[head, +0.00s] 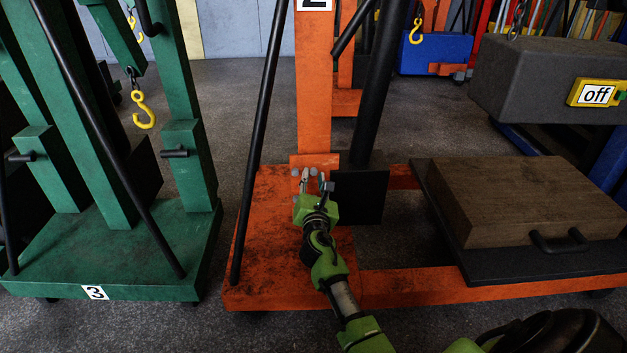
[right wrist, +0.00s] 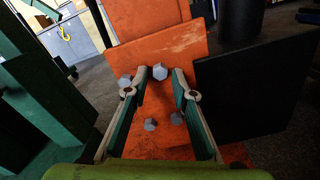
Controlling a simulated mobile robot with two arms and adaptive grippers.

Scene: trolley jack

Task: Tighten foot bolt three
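The orange trolley jack (head: 280,205) has a foot plate at the base of its mast with several grey hex bolts. In the right wrist view an upper bolt (right wrist: 159,72) shows between my right fingertips, with a gap on each side. Another upper bolt (right wrist: 125,79) is beside the left finger, and two lower bolts (right wrist: 150,124) (right wrist: 177,118) show between the fingers. No bolt has a visible number. My right gripper (head: 315,180) is open in front of the plate; it also shows in the right wrist view (right wrist: 160,75). My left gripper is not in view.
A green jack (head: 120,245) marked 3 stands close on the left. A black plate (head: 365,198) is right of the bolts. A brown block (head: 530,195) with a handle lies on a dark platform at right. A grey box (head: 540,85) with an "off" display hangs above it.

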